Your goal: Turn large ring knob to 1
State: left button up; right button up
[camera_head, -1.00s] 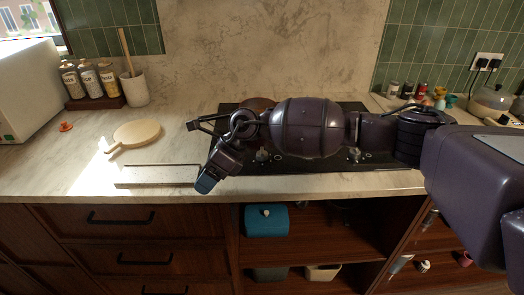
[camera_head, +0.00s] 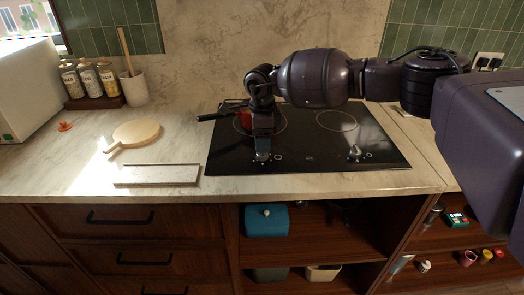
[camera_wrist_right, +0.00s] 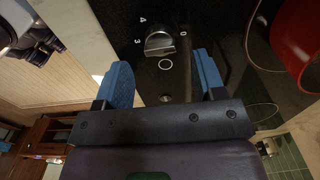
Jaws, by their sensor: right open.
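In the right wrist view, a silver knob (camera_wrist_right: 160,41) stands on the black hob panel with the digits 4, 3 and 0 around it. I cannot tell which digit the knob points to. My right gripper (camera_wrist_right: 164,72) is open, its two blue fingers apart with the knob just beyond their tips, between their lines. In the head view my right gripper (camera_head: 262,151) points down at the hob's left knob and mostly hides it. A second knob (camera_head: 354,153) sits further right, uncovered. My left gripper is out of view.
The black hob (camera_head: 310,163) is set in the pale counter. A red pot (camera_head: 245,119) with a black handle stands behind my right gripper; its side shows close in the wrist view (camera_wrist_right: 298,40). A round board (camera_head: 136,133) and a flat slab (camera_head: 157,175) lie left.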

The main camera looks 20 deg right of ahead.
jog(key=shift+f, duration=2.15)
jog(key=c, duration=0.9)
